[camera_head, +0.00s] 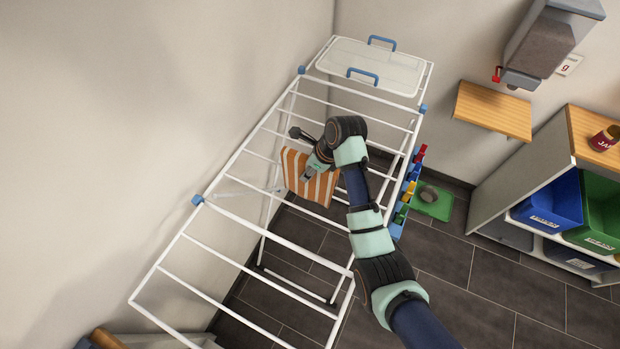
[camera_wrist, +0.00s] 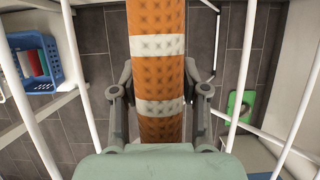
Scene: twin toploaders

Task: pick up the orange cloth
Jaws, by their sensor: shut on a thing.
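The orange cloth (camera_head: 318,187) has white stripes and is at the white drying rack in the head view, by my gripper (camera_head: 304,163). In the wrist view the cloth (camera_wrist: 157,75) runs from the top edge down between the fingers of my gripper (camera_wrist: 160,95), with a waffle texture. My gripper is shut on the cloth. Part of the cloth is hidden behind my wrist and fingers. I cannot tell whether the cloth still touches a rod of the rack.
The drying rack (camera_head: 231,262) has several white rods around the cloth. A white tray with blue handles (camera_head: 371,66) lies on its far end. A wooden shelf (camera_head: 493,110) is on the wall at right. Blue (camera_head: 551,204) and green (camera_head: 603,212) bins stand in the cabinet at right.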

